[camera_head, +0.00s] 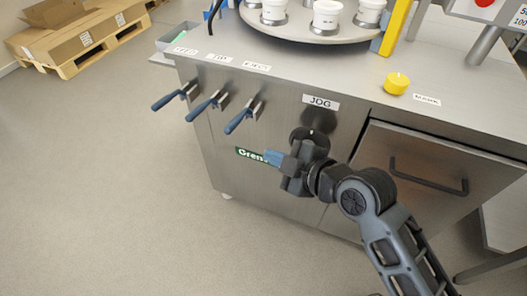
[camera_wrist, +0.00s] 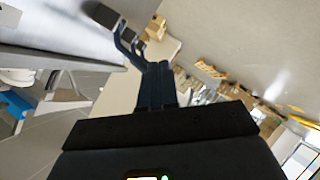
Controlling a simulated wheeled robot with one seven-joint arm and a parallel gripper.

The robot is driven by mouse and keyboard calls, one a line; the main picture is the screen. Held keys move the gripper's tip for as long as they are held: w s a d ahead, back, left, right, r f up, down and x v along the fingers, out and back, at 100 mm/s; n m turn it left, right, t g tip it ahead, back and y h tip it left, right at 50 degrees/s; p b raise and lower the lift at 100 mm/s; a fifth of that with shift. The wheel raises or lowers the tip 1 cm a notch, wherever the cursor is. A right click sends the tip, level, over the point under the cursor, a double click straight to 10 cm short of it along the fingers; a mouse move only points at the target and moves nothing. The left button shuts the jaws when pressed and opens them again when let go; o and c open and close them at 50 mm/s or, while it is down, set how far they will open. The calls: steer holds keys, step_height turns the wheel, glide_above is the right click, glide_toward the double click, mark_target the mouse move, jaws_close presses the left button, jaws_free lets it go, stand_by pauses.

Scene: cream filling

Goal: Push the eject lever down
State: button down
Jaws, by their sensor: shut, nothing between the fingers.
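The eject lever (camera_head: 241,118) is the rightmost of three blue-handled levers on the front of the steel cabinet, below the label that seems to read EJECT (camera_head: 256,66). Its handle slopes down and away from the panel, to the lower left. My gripper (camera_head: 271,157) is shut and empty, with blue fingers pointing left. In the head view it appears below and to the right of the eject lever, apart from it. In the wrist view my shut fingers (camera_wrist: 157,84) point up the picture. Blue lever-like shapes (camera_wrist: 128,42) show just beyond the tips; I cannot tell which lever they are.
The other levers, middle (camera_head: 203,106) and left (camera_head: 171,98), stand close beside it. A round black JOG knob (camera_head: 308,135) is on the panel behind my wrist. A drawer handle (camera_head: 430,178) juts out at right. A yellow button (camera_head: 396,83) is on top.

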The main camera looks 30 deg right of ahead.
steer(key=shift+v, duration=1.65)
steer(key=shift+d+r, duration=0.1)
steer(key=s+d+r+m+h+p, duration=0.1)
steer(key=s+m+h+p, duration=0.35)
steer(key=s, duration=1.15)
steer(key=s+a+r+m+t+y+p, duration=0.1)
steer(key=s+a+r+m+t, duration=0.1)
steer(key=s+r+m, duration=0.5)
steer(key=shift+s+a+r+y, duration=0.3)
steer(key=shift+s+r, duration=0.85)
steer(key=shift+s, duration=1.65)
steer(key=shift+d, duration=0.1)
